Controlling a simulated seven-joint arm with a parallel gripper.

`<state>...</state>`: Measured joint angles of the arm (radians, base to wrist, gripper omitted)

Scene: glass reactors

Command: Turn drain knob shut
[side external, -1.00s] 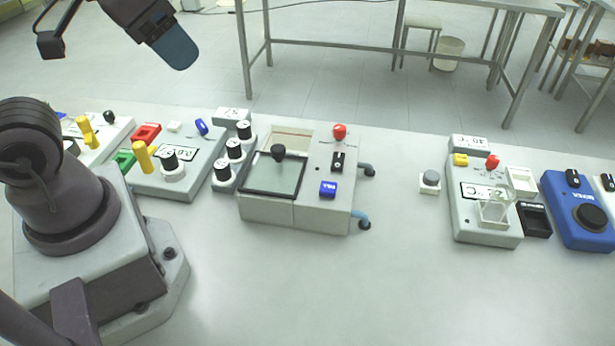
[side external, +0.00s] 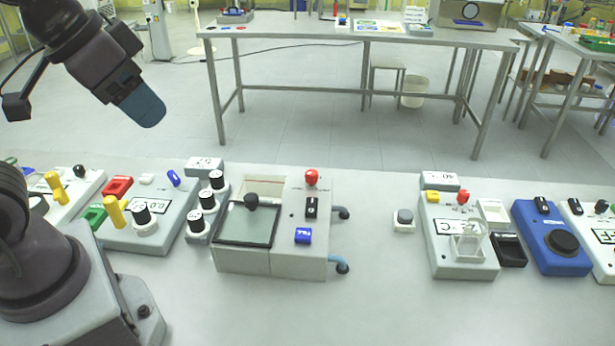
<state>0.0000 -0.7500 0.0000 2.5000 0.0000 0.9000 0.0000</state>
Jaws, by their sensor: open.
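A grey box unit with a glass-topped lid (side external: 247,224) stands mid-bench. A red round knob (side external: 311,177) stands up at its back right, with a black rocker switch (side external: 312,207) and a blue button (side external: 303,236) in front of it. Two hose stubs, one dark (side external: 340,213) and one blue (side external: 340,265), stick out on its right side. No drain label is readable, so I cannot tell for sure which control is the drain knob. My gripper (side external: 143,108), with blue fingers, is high at the upper left, empty and far from the unit. The gap between the fingers is hard to see.
Left of the unit are a block with several black knobs (side external: 208,201) and a panel with a yellow lever (side external: 117,212). The bench front is clear.

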